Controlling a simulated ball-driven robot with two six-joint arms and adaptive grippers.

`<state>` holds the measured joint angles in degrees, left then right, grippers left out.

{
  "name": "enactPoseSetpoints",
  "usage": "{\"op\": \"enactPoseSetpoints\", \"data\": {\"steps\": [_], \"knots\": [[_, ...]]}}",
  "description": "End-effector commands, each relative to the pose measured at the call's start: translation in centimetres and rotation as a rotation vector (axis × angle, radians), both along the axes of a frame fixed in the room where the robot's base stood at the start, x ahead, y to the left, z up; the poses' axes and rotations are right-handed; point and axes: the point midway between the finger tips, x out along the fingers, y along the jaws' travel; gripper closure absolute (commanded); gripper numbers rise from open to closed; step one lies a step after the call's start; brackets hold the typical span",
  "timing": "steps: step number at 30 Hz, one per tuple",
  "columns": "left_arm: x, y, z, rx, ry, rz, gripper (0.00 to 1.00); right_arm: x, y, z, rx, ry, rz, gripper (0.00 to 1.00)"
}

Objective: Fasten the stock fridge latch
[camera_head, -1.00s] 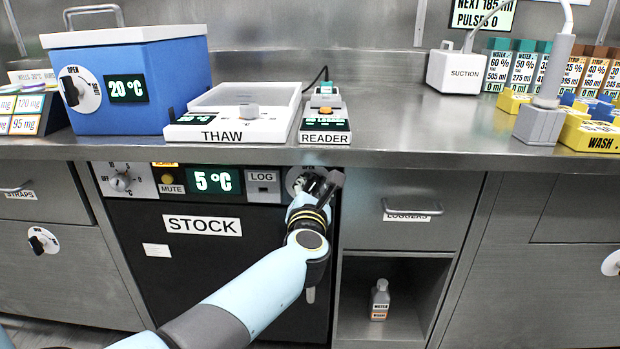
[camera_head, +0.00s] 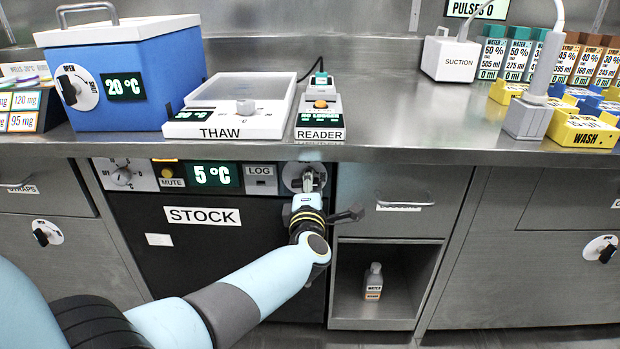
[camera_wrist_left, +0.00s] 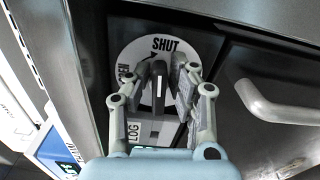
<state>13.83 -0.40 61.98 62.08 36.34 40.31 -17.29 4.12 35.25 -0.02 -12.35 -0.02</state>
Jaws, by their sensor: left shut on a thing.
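The stock fridge (camera_head: 215,260) has a dark door with a STOCK label. Its latch is a round white plate (camera_head: 292,172) at the top right of the front, mostly hidden by my gripper. In the left wrist view the latch plate (camera_wrist_left: 128,46) reads SHUT at the top and OPEN at the left. The black latch handle (camera_wrist_left: 159,88) stands upright in that view, its upper end just below SHUT. My left gripper (camera_head: 308,182) is at the latch. In the wrist view the left gripper (camera_wrist_left: 160,78) has its fingers on both sides of the handle, shut on it. My right gripper is not in view.
The counter edge (camera_head: 400,155) overhangs just above the latch. A LOGGERS drawer with a bar handle (camera_head: 404,206) is close to the right. Below it an open shelf holds a small bottle (camera_head: 373,282). The LOG panel (camera_head: 261,178) is left of the latch.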

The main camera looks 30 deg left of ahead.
Motion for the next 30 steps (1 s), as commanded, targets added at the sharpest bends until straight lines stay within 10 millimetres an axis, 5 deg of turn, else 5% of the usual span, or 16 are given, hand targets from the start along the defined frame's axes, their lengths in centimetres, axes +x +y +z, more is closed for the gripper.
{"op": "enactPoseSetpoints", "data": {"steps": [26,27,30], "knots": [[0.09,0.00,-0.06,0.125,0.073,0.000,1.00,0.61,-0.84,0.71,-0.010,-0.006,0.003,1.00],[0.09,0.00,-0.05,0.125,0.073,0.000,0.73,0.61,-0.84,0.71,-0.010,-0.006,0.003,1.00],[0.08,0.00,-0.09,0.125,0.073,0.000,0.63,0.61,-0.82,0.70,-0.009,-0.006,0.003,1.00]]}}
